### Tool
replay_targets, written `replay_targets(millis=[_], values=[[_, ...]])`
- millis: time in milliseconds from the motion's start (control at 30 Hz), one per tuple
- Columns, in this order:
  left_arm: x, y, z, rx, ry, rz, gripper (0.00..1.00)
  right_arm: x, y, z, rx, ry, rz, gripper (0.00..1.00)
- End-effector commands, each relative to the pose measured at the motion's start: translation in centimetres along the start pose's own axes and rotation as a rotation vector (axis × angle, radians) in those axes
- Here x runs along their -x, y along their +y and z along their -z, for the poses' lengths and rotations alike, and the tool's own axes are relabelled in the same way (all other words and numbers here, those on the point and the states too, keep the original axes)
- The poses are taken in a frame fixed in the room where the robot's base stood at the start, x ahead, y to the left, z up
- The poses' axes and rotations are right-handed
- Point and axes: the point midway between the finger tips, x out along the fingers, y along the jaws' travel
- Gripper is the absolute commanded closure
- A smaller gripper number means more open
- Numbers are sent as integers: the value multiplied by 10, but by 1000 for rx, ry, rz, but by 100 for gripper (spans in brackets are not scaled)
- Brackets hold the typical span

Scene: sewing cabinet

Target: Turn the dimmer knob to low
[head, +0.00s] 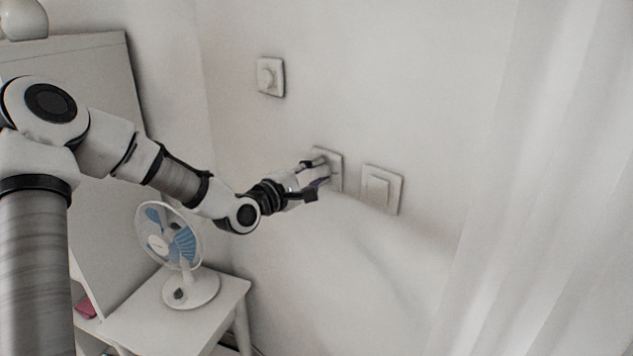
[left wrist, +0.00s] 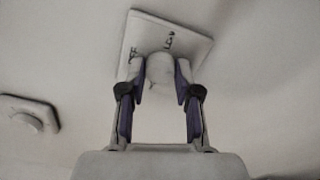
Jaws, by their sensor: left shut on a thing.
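The dimmer knob (left wrist: 160,69) is a pale round knob on a square white wall plate (left wrist: 196,47). The plate also shows in the head view (head: 335,158), partly covered by my gripper. Dark lettering on the plate beside the knob seems to read "LOW"; a second mark to its left is too blurred to read surely. My left gripper (head: 318,172) reaches the plate from the left. In the left wrist view its two purple-padded fingers (left wrist: 160,82) are closed on either side of the knob. Where the knob points cannot be told. My right gripper is not in view.
A second knob plate (head: 270,76) is higher on the wall to the left. A flat switch plate (head: 382,188) sits close right of the dimmer. A white fan (head: 170,245) stands on a small table (head: 215,310) below. A sheer curtain (head: 560,180) hangs at right.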

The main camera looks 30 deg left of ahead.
Motion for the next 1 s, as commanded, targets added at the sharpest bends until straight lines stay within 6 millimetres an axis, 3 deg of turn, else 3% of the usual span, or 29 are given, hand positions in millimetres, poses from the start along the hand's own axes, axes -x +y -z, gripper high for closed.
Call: replay_targets(millis=[400,1000], values=[[0,-3,1,393,1,-2,100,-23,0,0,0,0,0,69],[0,-5,-1,958,3,3,100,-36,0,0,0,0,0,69]])
